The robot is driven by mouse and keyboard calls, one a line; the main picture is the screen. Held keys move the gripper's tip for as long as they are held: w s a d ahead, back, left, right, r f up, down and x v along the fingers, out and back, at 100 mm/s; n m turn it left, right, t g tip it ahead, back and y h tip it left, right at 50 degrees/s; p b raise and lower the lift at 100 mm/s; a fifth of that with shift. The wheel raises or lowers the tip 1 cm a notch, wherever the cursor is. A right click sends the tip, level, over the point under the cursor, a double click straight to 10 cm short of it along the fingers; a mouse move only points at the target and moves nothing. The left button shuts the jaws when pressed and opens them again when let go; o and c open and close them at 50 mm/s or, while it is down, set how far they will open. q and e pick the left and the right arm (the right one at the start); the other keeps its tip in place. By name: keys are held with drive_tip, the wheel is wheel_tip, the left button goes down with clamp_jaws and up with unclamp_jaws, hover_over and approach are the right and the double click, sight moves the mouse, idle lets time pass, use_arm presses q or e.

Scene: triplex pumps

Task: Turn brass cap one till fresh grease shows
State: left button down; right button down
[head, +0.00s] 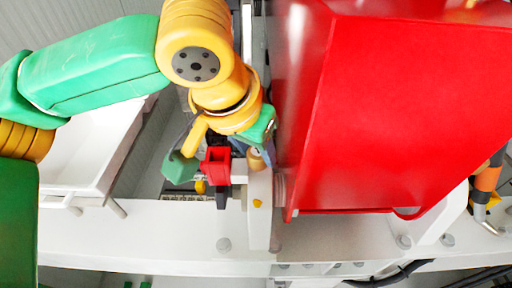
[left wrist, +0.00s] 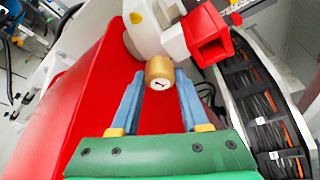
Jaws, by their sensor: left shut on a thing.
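Brass cap one (left wrist: 160,72) is a small brass cylinder with a white end face marked 1, at the middle of the left wrist view. It sits against a white housing (left wrist: 150,38). My left gripper (left wrist: 161,82) has its two blue fingers on either side of the cap, shut on it. In the head view the cap (head: 256,159) shows only in part, under my left gripper (head: 264,152). Whether grease shows around the cap is too small to tell. My right gripper is in neither view.
A large red guard (head: 400,110) stands right beside the cap. A red square-mouthed fitting (left wrist: 208,36) sits close by on the other side. A white beam (head: 150,228) runs along the front. A cable chain (left wrist: 262,100) lies at the right of the wrist view.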

use_arm(q)
drive_tip(key=m+g+h, duration=0.1)
drive_tip(key=m, duration=0.2)
drive_tip(key=m+g+h, duration=0.1)
drive_tip(key=m, duration=0.2)
drive_tip(key=shift+w+a+m, duration=0.1)
drive_tip(key=shift+w+m, duration=0.05)
drive_tip(key=shift+m, duration=0.25)
idle(0.4)
drive_tip(key=shift+c, duration=2)
unclamp_jaws()
drive_tip(key=v, duration=0.7)
drive_tip(key=shift+b, duration=0.4)
drive_tip(key=shift+w, duration=0.1)
